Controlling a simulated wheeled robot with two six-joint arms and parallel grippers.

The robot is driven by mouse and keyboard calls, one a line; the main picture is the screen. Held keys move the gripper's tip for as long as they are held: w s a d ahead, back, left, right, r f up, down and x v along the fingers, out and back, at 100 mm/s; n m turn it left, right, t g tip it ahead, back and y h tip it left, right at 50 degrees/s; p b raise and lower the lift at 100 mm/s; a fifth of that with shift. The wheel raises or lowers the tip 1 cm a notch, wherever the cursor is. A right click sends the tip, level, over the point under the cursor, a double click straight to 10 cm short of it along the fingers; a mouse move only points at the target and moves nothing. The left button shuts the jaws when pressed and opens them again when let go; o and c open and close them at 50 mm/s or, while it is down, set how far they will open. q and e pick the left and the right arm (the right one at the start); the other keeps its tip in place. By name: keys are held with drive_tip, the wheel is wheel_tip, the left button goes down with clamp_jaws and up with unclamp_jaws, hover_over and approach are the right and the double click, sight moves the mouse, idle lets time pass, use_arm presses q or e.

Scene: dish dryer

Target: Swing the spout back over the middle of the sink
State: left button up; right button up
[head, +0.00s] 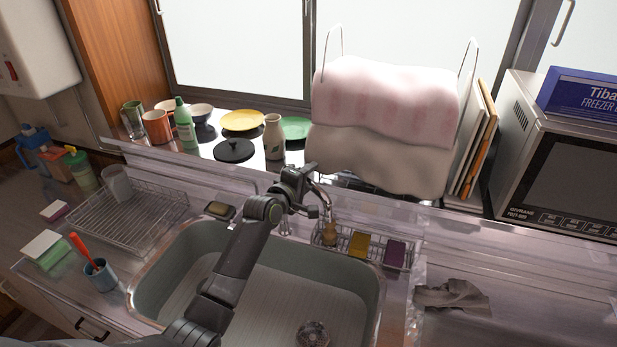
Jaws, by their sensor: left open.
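The chrome spout (325,199) shows at the back edge of the sink, right of its middle. Its curved end points down near the wire caddy. The steel sink (290,286) lies below, with a drain (312,334) near its front. My left gripper (314,190) is open at the spout, its fingers just left of and around the curved part. I cannot tell whether they touch it. My left arm crosses the sink and hides part of the basin, and the gripper hides part of the faucet. My right gripper is not in view.
A wire caddy (345,254) with sponges sits behind the sink at right. A wire dish rack (130,216) and a blue cup (99,275) with a red-handled brush stand left. A cloth-covered rack (383,125) and a ledge with dishes stand behind. A crumpled cloth (452,296) lies right.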

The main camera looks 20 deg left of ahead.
use_arm(q)
clamp_jaws()
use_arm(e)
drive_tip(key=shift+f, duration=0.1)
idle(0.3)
